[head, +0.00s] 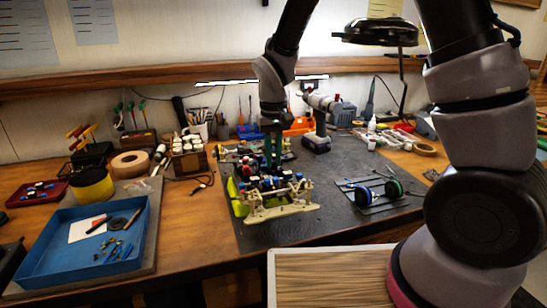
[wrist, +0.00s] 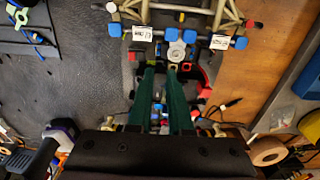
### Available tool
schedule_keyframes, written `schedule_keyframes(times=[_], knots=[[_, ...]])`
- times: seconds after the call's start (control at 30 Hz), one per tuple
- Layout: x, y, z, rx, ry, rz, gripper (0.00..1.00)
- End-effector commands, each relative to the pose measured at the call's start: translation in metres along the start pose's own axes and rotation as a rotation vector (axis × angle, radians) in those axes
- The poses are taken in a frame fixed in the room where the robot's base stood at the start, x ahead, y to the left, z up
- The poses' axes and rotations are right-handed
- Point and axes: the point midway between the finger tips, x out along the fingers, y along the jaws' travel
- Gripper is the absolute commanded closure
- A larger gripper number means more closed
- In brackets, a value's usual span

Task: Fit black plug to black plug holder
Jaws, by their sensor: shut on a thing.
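The RC car chassis (head: 282,207) stands on the dark mat, its beige front part toward me. In the wrist view, the chassis (wrist: 185,18) is at the top, with blue end pieces and white labels. My gripper (head: 272,164) reaches down over the rear part of the car, and its two green fingers show in the wrist view (wrist: 161,72). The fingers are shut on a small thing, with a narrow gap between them. I take it for the black plug, but it is too small and dark to make out. I cannot pick out the black plug holder among the car's parts.
A blue tray (head: 62,262) with small parts lies at the left. A wheel axle set (head: 375,191) lies on the mat (head: 345,225) at the right. A cordless drill (head: 317,140) and a tape roll (head: 130,163) stand behind. The mat between car and axles is clear.

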Motion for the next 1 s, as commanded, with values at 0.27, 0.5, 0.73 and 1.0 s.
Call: schedule_keyframes(times=[0.27, 0.5, 0.73, 1.0], knots=[[0.005, 0.0, 0.0, 0.001, -0.001, 0.0, 1.0], [0.011, 0.0, 0.0, 0.0, -0.001, 0.001, 1.0], [0.017, 0.0, 0.0, 0.0, -0.001, 0.001, 1.0], [0.023, 0.001, 0.0, 0.0, -0.001, 0.001, 0.78]])
